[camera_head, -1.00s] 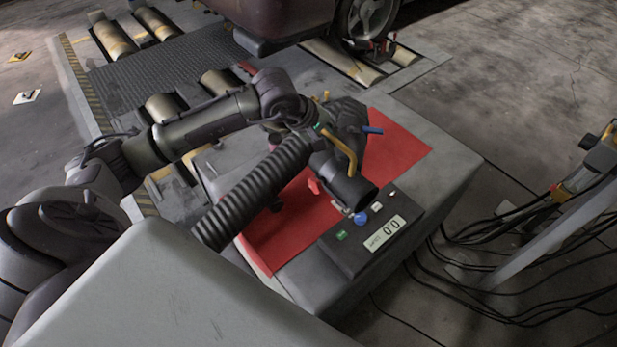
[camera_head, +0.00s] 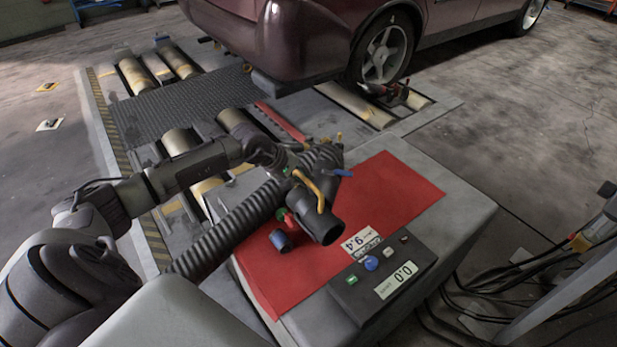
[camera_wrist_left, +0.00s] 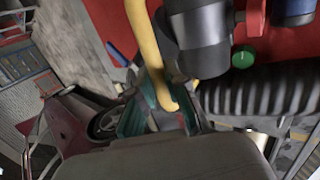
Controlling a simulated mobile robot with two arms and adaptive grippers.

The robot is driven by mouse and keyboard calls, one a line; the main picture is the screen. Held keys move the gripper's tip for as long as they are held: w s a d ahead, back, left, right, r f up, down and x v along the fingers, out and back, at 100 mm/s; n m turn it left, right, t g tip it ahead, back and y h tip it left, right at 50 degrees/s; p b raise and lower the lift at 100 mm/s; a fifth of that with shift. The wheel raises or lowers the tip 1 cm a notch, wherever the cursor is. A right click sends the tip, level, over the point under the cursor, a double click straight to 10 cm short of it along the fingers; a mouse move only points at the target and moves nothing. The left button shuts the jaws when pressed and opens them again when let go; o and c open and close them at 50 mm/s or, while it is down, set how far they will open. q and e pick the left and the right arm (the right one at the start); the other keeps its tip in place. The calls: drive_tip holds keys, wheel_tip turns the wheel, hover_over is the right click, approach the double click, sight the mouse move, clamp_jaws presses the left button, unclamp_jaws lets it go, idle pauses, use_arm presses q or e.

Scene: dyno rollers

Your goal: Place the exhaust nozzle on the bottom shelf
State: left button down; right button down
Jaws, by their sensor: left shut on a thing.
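The exhaust nozzle (camera_head: 322,226) is a black tube with a yellow handle and a ribbed black hose (camera_head: 232,222). My left gripper (camera_head: 298,176) is shut on the yellow handle, above the red top of the grey cart. In the left wrist view the nozzle (camera_wrist_left: 200,30) is at the top and its yellow handle (camera_wrist_left: 143,35) runs between the teal fingertips of my left gripper (camera_wrist_left: 160,100). The hose also shows there at the right (camera_wrist_left: 255,92). I cannot make out a bottom shelf. My right gripper is not in view.
The grey cart carries a red mat (camera_head: 390,200) and a control panel (camera_head: 383,278) with a display. A blue cylinder (camera_head: 281,240) is beside the nozzle. A dark red car (camera_head: 290,40) stands behind on rollers. Cables (camera_head: 470,300) lie on the floor at right.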

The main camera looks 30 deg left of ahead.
sight(303, 195)
use_arm(q)
wheel_tip(303, 195, down, 3)
drive_tip(key=shift+w+f, duration=0.1)
drive_tip(key=shift+f, duration=0.1)
drive_tip(key=c, duration=1.4)
unclamp_jaws()
drive_tip(key=shift+f, duration=0.2)
drive_tip(key=shift+o, duration=1.1)
